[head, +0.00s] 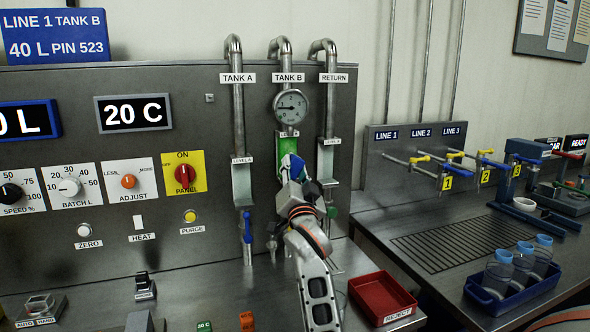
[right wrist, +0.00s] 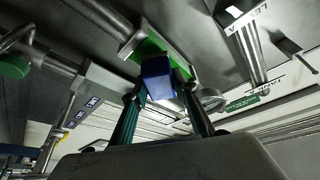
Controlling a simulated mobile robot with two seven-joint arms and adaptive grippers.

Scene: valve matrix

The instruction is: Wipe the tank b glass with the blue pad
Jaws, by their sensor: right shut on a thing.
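The tank B glass (head: 287,147) is a green-filled level window under the TANK B label and the round gauge. It also shows in the right wrist view (right wrist: 150,50), in a pale metal frame. My right gripper (head: 292,172) is at the lower part of this glass, its fingers closed on the blue pad (head: 298,164). In the right wrist view the blue pad (right wrist: 156,79) sits between the two fingertips, over the green glass. I cannot tell whether pad and glass touch. The gripper hides the lower end of the tank B glass. My left gripper is not in view.
The tank A pipe (head: 239,130) with a blue valve handle (head: 247,228) stands left of the glass, the return pipe (head: 330,110) close on its right. A red reject tray (head: 368,290) lies on the bench below.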

